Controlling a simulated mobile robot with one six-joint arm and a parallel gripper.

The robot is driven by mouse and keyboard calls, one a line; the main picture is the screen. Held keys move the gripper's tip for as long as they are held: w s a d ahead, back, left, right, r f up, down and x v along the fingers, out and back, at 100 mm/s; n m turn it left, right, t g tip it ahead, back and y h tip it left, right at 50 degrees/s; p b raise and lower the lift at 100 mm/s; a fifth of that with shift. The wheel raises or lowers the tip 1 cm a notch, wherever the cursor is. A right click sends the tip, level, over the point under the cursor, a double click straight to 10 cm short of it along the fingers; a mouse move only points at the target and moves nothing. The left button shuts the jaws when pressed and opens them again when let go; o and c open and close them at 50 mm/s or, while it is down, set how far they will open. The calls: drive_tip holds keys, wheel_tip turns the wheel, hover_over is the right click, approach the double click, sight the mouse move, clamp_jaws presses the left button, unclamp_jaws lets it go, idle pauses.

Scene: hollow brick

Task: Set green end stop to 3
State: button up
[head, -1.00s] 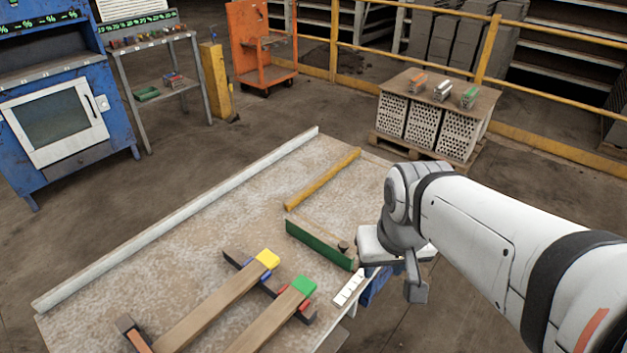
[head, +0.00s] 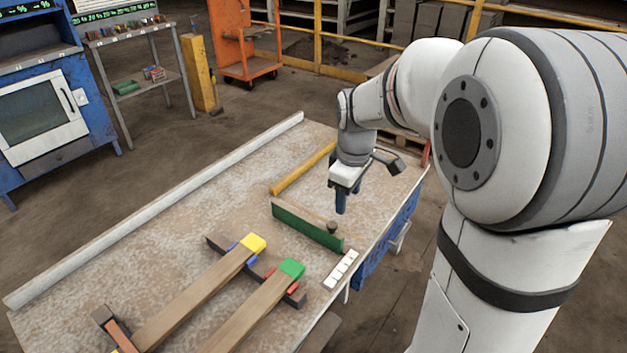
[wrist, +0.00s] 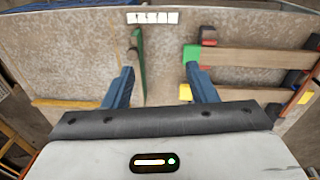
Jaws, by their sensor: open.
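The green end stop (head: 305,228) is a long, low green bar standing on edge on the table, with a dark round knob (head: 332,227) near its right end. In the wrist view the green end stop (wrist: 138,52) lies between the lines of my two fingers, nearer the left one. A white strip with several cells (head: 341,268) lies near the table's right edge, past the bar's knob end; its marks are too small to read. My gripper (head: 341,204) points down above the table, just behind the bar, open and empty. Its blue fingers show in the wrist view (wrist: 160,74).
Two wooden bars with a yellow end (head: 253,243) and a green end (head: 291,267) lie in front, across a dark rail. A yellow bar (head: 303,168) lies behind the stop. A pale rail (head: 160,208) runs along the table's left edge. The table's left middle is clear.

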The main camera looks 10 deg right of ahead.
sight(332, 224)
drive_tip(key=w+f+n+b, duration=0.1)
drive_tip(key=w+f+n, duration=0.1)
drive_tip(key=w+f, duration=0.2)
drive_tip(key=w+f+n+b, duration=0.2)
drive_tip(key=w+f+n, duration=0.1)
drive_tip(key=w+f, duration=0.1)
drive_tip(key=w+f+n+g+b, duration=0.1)
drive_tip(key=w+f+n, duration=0.1)
drive_tip(key=w+f, duration=0.2)
drive_tip(key=shift+w+f+n, duration=0.15)
drive_tip(key=shift+w+f, duration=0.05)
drive_tip(key=shift+f, duration=0.35)
drive_tip(key=shift+w+f+n, duration=0.15)
drive_tip(key=shift+f, duration=0.35)
drive_tip(key=shift+w+f, duration=0.15)
drive_tip(key=shift+f, duration=0.15)
wheel_tip(332, 224, down, 8)
drive_tip(key=shift+r+b, duration=0.15)
drive_tip(key=shift+b, duration=0.65)
clamp_jaws()
